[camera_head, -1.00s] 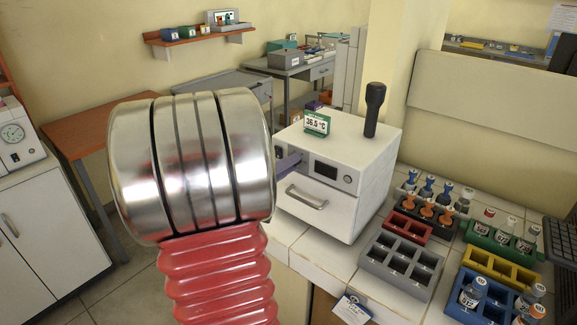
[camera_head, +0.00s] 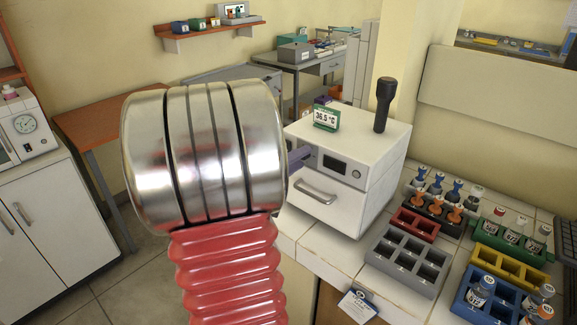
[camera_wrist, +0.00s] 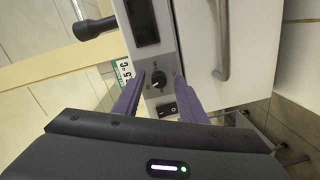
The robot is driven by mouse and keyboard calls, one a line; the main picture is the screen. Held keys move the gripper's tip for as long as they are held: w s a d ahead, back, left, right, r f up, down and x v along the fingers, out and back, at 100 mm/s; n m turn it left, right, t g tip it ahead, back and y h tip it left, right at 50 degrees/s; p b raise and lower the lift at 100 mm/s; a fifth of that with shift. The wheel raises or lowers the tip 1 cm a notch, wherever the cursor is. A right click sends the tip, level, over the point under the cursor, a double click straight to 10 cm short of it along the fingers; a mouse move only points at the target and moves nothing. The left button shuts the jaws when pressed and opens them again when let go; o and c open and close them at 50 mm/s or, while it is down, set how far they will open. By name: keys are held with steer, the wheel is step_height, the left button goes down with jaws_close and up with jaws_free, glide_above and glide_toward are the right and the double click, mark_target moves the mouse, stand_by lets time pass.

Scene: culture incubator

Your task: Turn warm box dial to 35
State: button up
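The warm box (camera_head: 350,140) is a white cube on the tiled bench in the head view. Its front panel has a dark display (camera_head: 327,162) and a drawer handle (camera_head: 315,190). In the wrist view the dial (camera_wrist: 158,80) is a dark round knob on the grey panel. A black switch (camera_wrist: 167,109) is beside it. My gripper (camera_wrist: 161,80) is open, its two purple fingers on either side of the dial with gaps showing; I cannot tell whether the tips reach its depth. A small sign (camera_head: 326,118) on the box reads about 36.5 °C.
A black flashlight-like object (camera_head: 384,104) stands on the box. To the box's right are a grey rack (camera_head: 405,262), a red rack (camera_head: 414,223), a yellow rack (camera_head: 510,268) and a blue rack (camera_head: 478,306), with vials nearby. My arm hides part of the box's left side.

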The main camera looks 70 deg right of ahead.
steer(key=v, duration=1.3)
steer(key=shift+a, duration=0.3)
steer(key=shift+w, duration=0.15)
steer(key=n, duration=0.8)
steer(key=shift+s+a+f+n+h, duration=0.1)
steer(key=shift+s+f+n+h, duration=0.1)
steer(key=shift+f+n+h, duration=0.15)
steer(key=shift+x, duration=6.9)
steer(key=shift+c, duration=0.2)
steer(key=shift+f, duration=0.1)
jaws_close()
